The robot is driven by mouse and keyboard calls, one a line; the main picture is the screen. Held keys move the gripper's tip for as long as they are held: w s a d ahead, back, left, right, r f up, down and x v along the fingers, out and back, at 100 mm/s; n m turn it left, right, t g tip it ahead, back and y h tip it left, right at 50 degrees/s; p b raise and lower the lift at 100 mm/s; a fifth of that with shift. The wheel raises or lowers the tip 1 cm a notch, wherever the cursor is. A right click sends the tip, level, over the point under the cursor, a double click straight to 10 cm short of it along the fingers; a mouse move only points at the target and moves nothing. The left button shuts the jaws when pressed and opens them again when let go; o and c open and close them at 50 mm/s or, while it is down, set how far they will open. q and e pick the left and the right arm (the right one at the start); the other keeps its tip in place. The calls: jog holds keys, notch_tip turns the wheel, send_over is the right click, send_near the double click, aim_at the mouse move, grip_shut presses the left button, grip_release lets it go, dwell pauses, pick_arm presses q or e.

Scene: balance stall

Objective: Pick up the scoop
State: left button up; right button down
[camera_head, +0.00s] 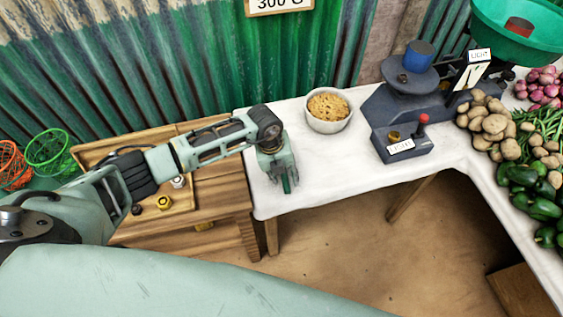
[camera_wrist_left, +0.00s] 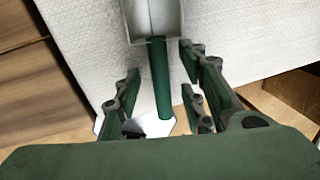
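The scoop lies on the white-covered table (camera_head: 330,165) near its left end. In the left wrist view its green handle (camera_wrist_left: 159,75) runs up to a pale metal scoop head (camera_wrist_left: 152,18), cut off by the top edge. My left gripper (camera_head: 284,178) is above the scoop, pointing down, and hides most of it in the head view; a bit of green handle (camera_head: 286,185) shows below the fingers. In the left wrist view my left gripper (camera_wrist_left: 160,82) is open, with fingers on both sides of the handle and gaps visible. My right gripper is not in view.
A white bowl of grain-like food (camera_head: 328,108) stands right of my left gripper. A dark scale (camera_head: 400,110) with a blue weight (camera_head: 417,55) stands further right. Potatoes (camera_head: 488,122) and green peppers (camera_head: 530,190) lie at the right. A wooden bench (camera_head: 225,185) adjoins the table's left end.

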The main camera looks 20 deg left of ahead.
pick_arm(q)
jog(key=shift+f, duration=0.15)
jog(key=shift+c, duration=0.2)
grip_shut()
dwell(0.3)
